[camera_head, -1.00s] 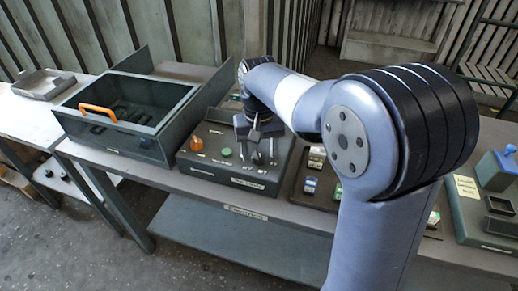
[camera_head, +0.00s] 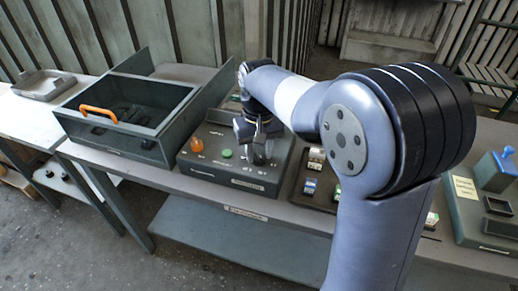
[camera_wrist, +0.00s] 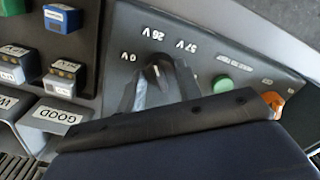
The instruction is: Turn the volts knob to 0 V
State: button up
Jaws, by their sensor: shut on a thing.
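The black volts knob (camera_wrist: 157,74) sits on the grey control box, with printed marks 0 V, 26 V and 57 V around it in the wrist view. The 0 V mark (camera_wrist: 130,57) is left of the knob, 26 V above it and 57 V to its upper right. My gripper (camera_wrist: 160,85) is shut on the knob, one finger on each side. The fingers hide much of the knob, and I cannot tell for sure which mark it points at. In the head view my gripper (camera_head: 261,153) is down at the right part of the control box (camera_head: 215,171).
A green button (camera_head: 227,153) and an orange knob (camera_head: 196,145) are left of my gripper on the box. An open bin with an orange handle (camera_head: 98,113) stands further left. A tray of small labelled blocks (camera_head: 299,191) is close on the right.

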aim_at(259, 154)
jog(key=n+p, duration=0.2)
jog(key=n, duration=0.3)
jog(key=shift+r, duration=0.15)
jog(key=n+p, duration=0.1)
jog(key=n, duration=0.4)
jog(key=shift+p, duration=0.35)
jog(key=shift+n, duration=0.4)
jog(key=o, duration=1)
notch_tip(259, 154, up, 11)
jog(key=shift+f, duration=0.2)
